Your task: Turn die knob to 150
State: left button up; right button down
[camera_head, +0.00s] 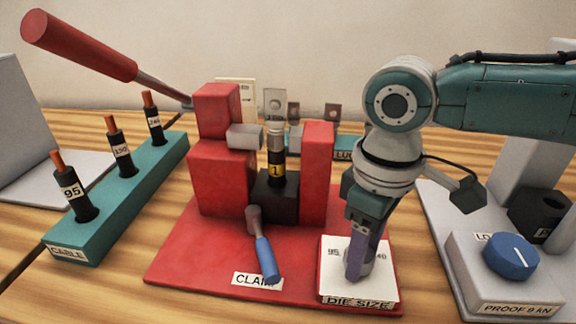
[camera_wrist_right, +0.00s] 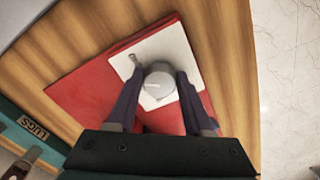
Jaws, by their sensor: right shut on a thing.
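The die knob (camera_wrist_right: 158,80) is a round grey knob with a light pointer line, on a white dial plate (camera_wrist_right: 168,44) at the red base's front right corner. In the head view the dial plate (camera_head: 332,283) carries "DIE SIZE", with "95" at left and a partly covered "40" at right. My right gripper (camera_head: 356,270) points down over the dial and is shut on the knob, one finger on each side in the right wrist view (camera_wrist_right: 158,88). The fingers hide most of the knob and any 150 mark in the head view. My left gripper is not in view.
A red press (camera_head: 221,170) with a long raised handle stands left of the dial. A blue-handled clamp lever (camera_head: 265,257) is close by. A teal cable rack (camera_head: 118,195) is at left. A grey unit with a blue knob (camera_head: 510,256) is at right.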

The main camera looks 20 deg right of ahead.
jog(key=n+p, duration=0.1)
jog(key=n, duration=0.2)
jog(key=shift+r+p, duration=0.1)
jog(key=shift+p, duration=0.2)
jog(key=shift+w+n+p, duration=0.1)
jog(key=shift+n+p, duration=0.25)
jog(key=shift+n, duration=1.05)
jog(key=shift+c, duration=1.5)
grip_release()
jog(key=shift+d, duration=0.1)
notch_tip(320, 180, up, 10)
jog(key=p, duration=0.1)
jog(key=shift+n, duration=0.3)
